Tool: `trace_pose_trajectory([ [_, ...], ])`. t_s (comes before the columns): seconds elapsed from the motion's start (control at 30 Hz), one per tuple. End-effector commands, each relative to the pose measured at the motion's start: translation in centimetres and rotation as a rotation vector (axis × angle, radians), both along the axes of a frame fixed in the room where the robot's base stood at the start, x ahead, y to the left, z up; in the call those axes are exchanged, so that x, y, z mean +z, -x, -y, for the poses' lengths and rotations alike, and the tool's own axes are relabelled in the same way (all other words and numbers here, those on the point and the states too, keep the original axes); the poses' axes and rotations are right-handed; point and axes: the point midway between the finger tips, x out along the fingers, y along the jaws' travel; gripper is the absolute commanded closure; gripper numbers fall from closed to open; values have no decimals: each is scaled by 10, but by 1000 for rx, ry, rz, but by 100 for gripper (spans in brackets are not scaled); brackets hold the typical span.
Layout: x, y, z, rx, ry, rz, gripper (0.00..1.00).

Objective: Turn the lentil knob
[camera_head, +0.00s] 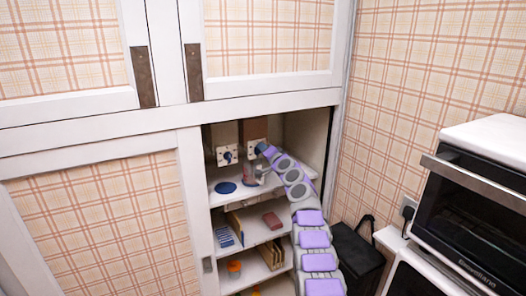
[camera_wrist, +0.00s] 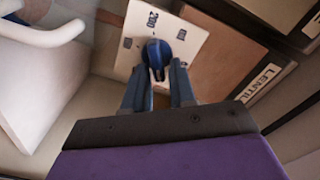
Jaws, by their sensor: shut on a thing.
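The lentil knob (camera_wrist: 156,51) is a blue knob on a cream dial plate (camera_wrist: 160,28) with dark markings, one reading 200. A LENTIL label (camera_wrist: 262,83) is on the brown dispenser beside the plate in the wrist view. My gripper (camera_wrist: 158,70) is shut on the knob, its two blue fingers on either side of it. In the head view my gripper (camera_head: 262,148) reaches the right dispenser's dial plate (camera_head: 256,134) inside the open cupboard, and largely hides the knob.
Below, a blue disc (camera_head: 225,188) lies on the shelf, with a clear container (camera_head: 250,174) partly behind my arm. Lower shelves hold small items. A toaster oven (camera_head: 480,200) stands at right.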

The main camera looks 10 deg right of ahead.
Motion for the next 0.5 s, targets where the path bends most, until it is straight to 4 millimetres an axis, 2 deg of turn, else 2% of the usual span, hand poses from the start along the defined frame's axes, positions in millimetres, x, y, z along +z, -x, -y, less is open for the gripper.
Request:
trace_pose_trajectory([
  [0.5,-2,-1,5,-6,-89,-29,100],
])
